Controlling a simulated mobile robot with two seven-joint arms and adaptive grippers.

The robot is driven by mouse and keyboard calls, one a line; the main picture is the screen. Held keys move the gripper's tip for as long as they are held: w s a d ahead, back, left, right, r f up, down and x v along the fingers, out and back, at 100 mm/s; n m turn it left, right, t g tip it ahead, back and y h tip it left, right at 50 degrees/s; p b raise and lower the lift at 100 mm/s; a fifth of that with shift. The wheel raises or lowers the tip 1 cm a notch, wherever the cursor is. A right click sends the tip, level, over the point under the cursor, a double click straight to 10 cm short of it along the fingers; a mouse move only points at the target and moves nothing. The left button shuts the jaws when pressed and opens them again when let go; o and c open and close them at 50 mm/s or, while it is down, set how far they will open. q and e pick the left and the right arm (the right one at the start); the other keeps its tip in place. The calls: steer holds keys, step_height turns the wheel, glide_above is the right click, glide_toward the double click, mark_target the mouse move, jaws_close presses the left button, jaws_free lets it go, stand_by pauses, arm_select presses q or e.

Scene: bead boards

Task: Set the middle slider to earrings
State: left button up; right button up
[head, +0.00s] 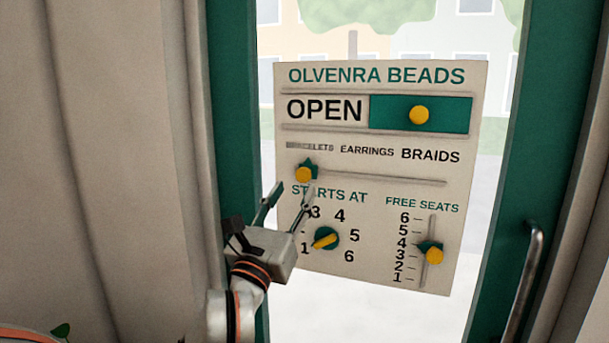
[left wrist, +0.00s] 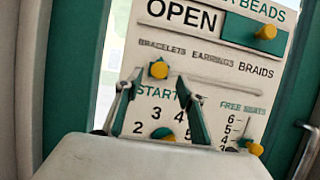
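The middle slider's yellow knob (head: 304,174) with a green pointer sits at the left end of its horizontal slot, under the bracelets end of the word row. The word EARRINGS (head: 367,151) is to the knob's right, with BRAIDS beyond it. My left gripper (head: 298,188) is open, its two fingers reaching up just below the knob. In the left wrist view the knob (left wrist: 159,70) shows between the fingertips of the left gripper (left wrist: 160,78); I cannot tell whether they touch it. My right gripper is not in view.
The board (head: 467,180) hangs on a glass door. Above is the OPEN sliding panel (head: 447,114); below are the starts-at dial (head: 324,239) and the free-seats slider (head: 432,254). The slot (head: 390,180) right of the knob is clear. A door handle (head: 525,280) is at right.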

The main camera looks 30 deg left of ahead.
mark_target(302, 175)
arm_select(q)
steer(key=shift+w+a+r+b, duration=0.1)
steer(key=shift+w+a+b, duration=0.05)
steer(key=shift+w+b, duration=0.45)
steer(key=x, duration=0.4)
steer(key=shift+w+r, duration=0.25)
steer(key=shift+r, duration=0.1)
steer(key=shift+w+a+r, duration=0.2)
steer(key=shift+w, duration=0.45)
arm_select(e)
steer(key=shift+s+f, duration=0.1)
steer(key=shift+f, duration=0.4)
arm_select(q)
steer(key=shift+c, duration=0.4)
